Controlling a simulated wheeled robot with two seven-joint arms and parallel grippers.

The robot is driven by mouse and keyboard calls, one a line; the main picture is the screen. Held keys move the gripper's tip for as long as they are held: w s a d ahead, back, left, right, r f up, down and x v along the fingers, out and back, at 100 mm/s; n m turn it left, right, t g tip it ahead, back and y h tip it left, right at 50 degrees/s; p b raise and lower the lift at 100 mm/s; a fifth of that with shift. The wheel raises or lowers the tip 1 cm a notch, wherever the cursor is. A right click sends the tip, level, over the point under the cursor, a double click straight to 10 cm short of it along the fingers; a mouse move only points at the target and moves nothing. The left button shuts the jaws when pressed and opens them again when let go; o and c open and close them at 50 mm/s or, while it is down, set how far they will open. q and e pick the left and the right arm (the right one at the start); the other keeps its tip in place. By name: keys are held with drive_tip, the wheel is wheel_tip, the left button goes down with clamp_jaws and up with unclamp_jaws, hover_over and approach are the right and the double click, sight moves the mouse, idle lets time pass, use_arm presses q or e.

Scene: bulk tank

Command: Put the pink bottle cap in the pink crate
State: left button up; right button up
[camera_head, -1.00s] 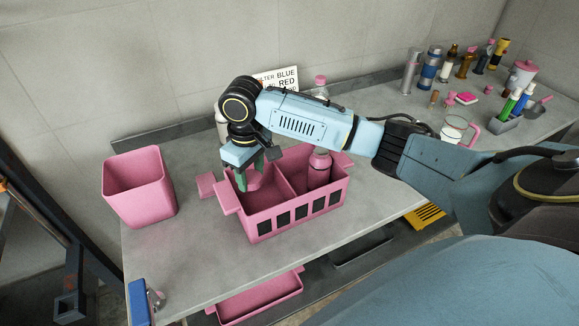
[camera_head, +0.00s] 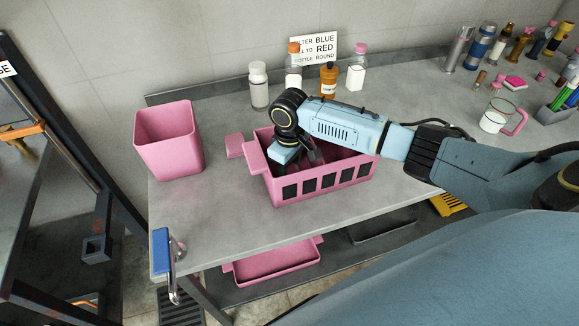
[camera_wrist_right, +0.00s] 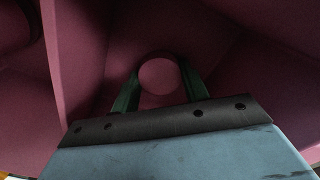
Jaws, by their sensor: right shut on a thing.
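The pink crate (camera_head: 337,170) stands on the grey bench, with slots along its front wall. My right gripper (camera_head: 286,158) reaches down into the crate's left part, its fingertips hidden behind the front wall in the head view. In the right wrist view its green fingers (camera_wrist_right: 159,88) are shut on a round pink thing, the pink bottle cap (camera_wrist_right: 158,75), with the crate's pink walls (camera_wrist_right: 80,50) around it. Whether the cap touches the crate floor cannot be told. My left gripper is not in view.
A pink bin (camera_head: 168,145) stands left of the crate. Behind are a white bottle (camera_head: 259,88), an amber bottle (camera_head: 328,80) and a sign (camera_head: 322,45). A mug (camera_head: 494,120) and several bottles stand at right. The bench front is clear.

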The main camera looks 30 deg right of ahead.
sight(289, 169)
drive_tip(key=o, duration=1)
drive_tip(key=shift+f, duration=0.1)
wheel_tip(289, 169, up, 12)
drive_tip(key=shift+r+p, duration=0.2)
drive_tip(key=shift+p, duration=0.85)
